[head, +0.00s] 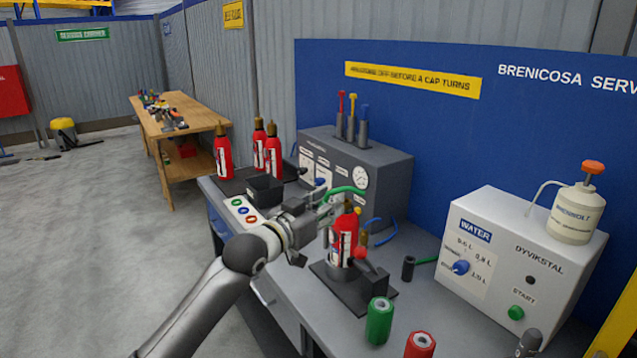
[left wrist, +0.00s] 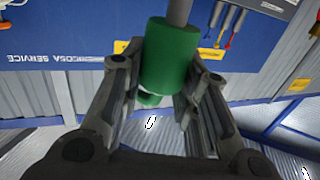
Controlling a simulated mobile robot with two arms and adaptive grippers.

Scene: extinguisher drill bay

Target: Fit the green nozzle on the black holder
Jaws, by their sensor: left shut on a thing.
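My left gripper (head: 328,212) is shut on the green nozzle, above the bench and beside a red extinguisher. In the left wrist view the nozzle (left wrist: 168,58) is a thick green cylinder with a grey rod, between the fingers (left wrist: 165,75). In the head view the gripper mostly hides it; a green hose (head: 346,189) arcs there. A short upright black cylinder (head: 408,268), which looks like the black holder, stands on the bench to the right, apart from the gripper. A green hose piece shows beside it.
The red extinguisher (head: 343,240) stands on a dark base plate close to my gripper. The grey console (head: 385,170) is behind, the white water machine (head: 505,265) to the right. A green cylinder (head: 380,320) and a red one (head: 420,345) stand at the front edge.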

